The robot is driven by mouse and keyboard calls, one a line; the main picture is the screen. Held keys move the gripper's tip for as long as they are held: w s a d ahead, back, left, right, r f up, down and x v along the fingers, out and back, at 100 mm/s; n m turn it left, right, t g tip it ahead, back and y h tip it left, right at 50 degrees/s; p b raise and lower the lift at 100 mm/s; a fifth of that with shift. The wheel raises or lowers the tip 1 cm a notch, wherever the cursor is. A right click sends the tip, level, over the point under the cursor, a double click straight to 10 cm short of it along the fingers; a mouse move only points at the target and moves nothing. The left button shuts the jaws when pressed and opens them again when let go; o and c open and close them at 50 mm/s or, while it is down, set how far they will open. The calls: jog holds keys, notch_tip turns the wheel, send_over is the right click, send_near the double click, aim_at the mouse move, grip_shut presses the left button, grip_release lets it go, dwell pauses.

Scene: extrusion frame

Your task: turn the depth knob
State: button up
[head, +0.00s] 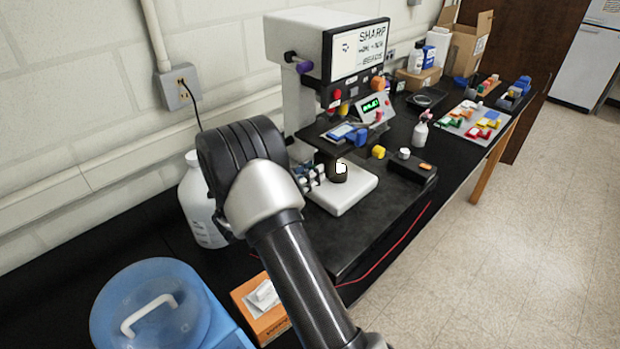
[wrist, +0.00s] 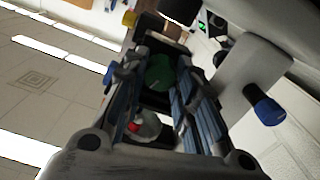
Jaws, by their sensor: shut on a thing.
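The machine (head: 300,50) is a grey stand with a black head, and several coloured knobs show on it. My gripper (head: 312,178) is low at the left of the machine's column, beside the white base. In the wrist view my gripper (wrist: 160,85) has its two ridged fingers closed on the sides of a round green knob (wrist: 160,72). The green knob is hidden in the head view. No label naming the depth knob is readable. A dark blue knob (wrist: 265,106) sticks out of the grey body to the right of the fingers.
A purple knob (head: 304,67) sits on the column's upper left. A yellow knob (head: 378,151) and a white bottle (head: 420,133) are to the right. A white jug (head: 200,205) stands behind my arm. A blue-lidded container (head: 150,305) and an orange box (head: 262,310) are in front.

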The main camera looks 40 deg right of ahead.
jog(key=shift+r+m+b, duration=0.1)
jog(key=shift+m+b, duration=2.7)
jog(key=shift+m, duration=1.1)
jog(key=shift+r, duration=0.1)
